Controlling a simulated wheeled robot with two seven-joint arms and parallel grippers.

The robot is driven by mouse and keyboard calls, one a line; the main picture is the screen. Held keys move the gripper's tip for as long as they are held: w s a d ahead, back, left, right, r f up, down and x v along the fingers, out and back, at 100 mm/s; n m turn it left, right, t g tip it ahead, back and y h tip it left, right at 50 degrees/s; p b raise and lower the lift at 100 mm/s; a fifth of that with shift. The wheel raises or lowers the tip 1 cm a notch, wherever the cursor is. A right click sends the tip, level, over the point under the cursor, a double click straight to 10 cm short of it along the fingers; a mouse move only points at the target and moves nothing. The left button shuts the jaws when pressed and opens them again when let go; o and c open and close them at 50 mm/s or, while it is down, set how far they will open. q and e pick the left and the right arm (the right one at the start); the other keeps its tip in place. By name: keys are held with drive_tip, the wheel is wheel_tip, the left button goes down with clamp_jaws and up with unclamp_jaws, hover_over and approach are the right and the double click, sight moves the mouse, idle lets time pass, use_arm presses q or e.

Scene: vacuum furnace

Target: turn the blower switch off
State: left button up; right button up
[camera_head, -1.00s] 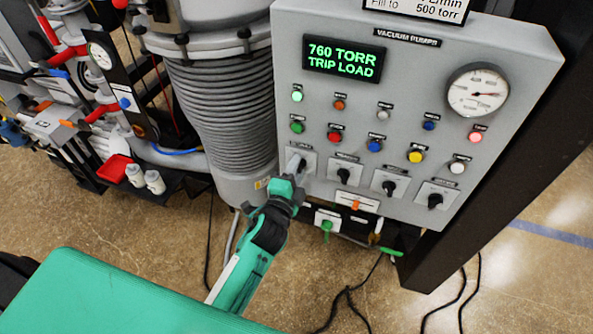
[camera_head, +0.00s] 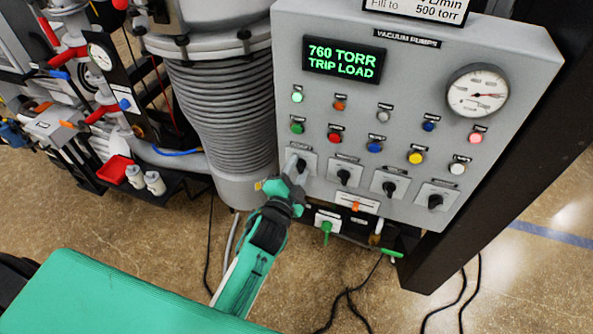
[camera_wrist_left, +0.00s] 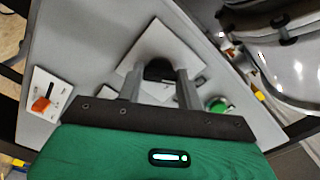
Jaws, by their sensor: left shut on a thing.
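The grey vacuum pumps panel (camera_head: 400,110) carries a row of black rotary switches along its lower part. My left gripper (camera_head: 297,168) is at the leftmost switch of that row, whose label is too small to read. In the left wrist view my left gripper (camera_wrist_left: 158,85) has its two fingers on either side of a black knob (camera_wrist_left: 160,69) on a white plate, shut on it. The fingers cover part of the knob, so its setting cannot be told. My right gripper is not in view.
The display (camera_head: 343,61) reads 760 TORR TRIP LOAD. A round gauge (camera_head: 477,91) sits at the panel's upper right. Three other rotary switches, one being the middle one (camera_head: 390,187), stand to the right. A ribbed grey cylinder (camera_head: 225,110) stands close on the left.

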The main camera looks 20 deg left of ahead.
use_arm(q)
drive_tip(key=shift+f, duration=0.1)
drive_tip(key=o, duration=1)
drive_tip(key=shift+s, duration=0.15)
drive_tip(key=shift+s, duration=0.25)
drive_tip(key=s+b, duration=0.1)
drive_tip(key=s, duration=0.3)
drive_tip(key=s+b, duration=0.2)
drive_tip(key=s, duration=0.2)
drive_tip(key=s+b, duration=0.1)
drive_tip(key=s, duration=0.4)
drive_tip(key=shift+a+b, duration=0.25)
drive_tip(key=shift+b, duration=0.05)
